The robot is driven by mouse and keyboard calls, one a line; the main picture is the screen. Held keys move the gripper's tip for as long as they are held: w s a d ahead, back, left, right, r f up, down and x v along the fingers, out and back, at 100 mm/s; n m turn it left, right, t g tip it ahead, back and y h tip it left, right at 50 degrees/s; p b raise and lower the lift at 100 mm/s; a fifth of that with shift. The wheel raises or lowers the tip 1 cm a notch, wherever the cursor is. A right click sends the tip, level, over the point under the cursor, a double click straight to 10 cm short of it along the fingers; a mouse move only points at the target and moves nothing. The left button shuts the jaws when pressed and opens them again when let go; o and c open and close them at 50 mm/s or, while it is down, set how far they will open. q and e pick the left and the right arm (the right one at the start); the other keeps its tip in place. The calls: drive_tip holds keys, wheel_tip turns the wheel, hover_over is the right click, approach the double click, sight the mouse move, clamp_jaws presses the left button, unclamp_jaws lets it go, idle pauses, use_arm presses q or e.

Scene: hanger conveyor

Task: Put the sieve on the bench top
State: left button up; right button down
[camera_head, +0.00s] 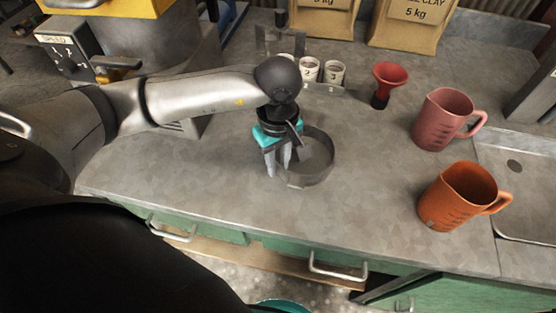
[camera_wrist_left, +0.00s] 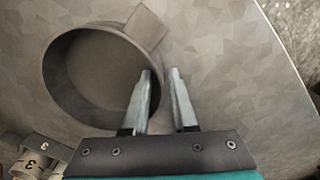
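The sieve (camera_head: 325,169) is a dark grey round pan with a low wall and a short flat tab. It appears to rest on the grey bench top (camera_head: 370,215), near the middle. The sieve also fills the upper left of the left wrist view (camera_wrist_left: 62,91), its tab pointing up and right. My left gripper (camera_head: 278,168) points down at the sieve's left rim. In the left wrist view my left gripper (camera_wrist_left: 161,76) has its fingers apart, one over the sieve's inside and one outside the wall. Contact with the rim cannot be told. My right gripper is out of view.
A pink jug (camera_head: 440,122) and an orange jug (camera_head: 455,197) stand to the right, beside a sink (camera_head: 520,175). A red funnel (camera_head: 388,76) and numbered cups (camera_head: 333,73) stand behind the sieve. Clay bags (camera_head: 408,25) are at the back. The bench front is clear.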

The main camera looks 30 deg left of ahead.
use_arm(q)
drive_tip(key=shift+o, duration=0.5)
drive_tip(key=shift+r, duration=0.1)
drive_tip(key=shift+r, duration=0.15)
wheel_tip(320, 180, up, 12)
drive_tip(key=p, duration=0.1)
drive_tip(key=shift+p, duration=0.4)
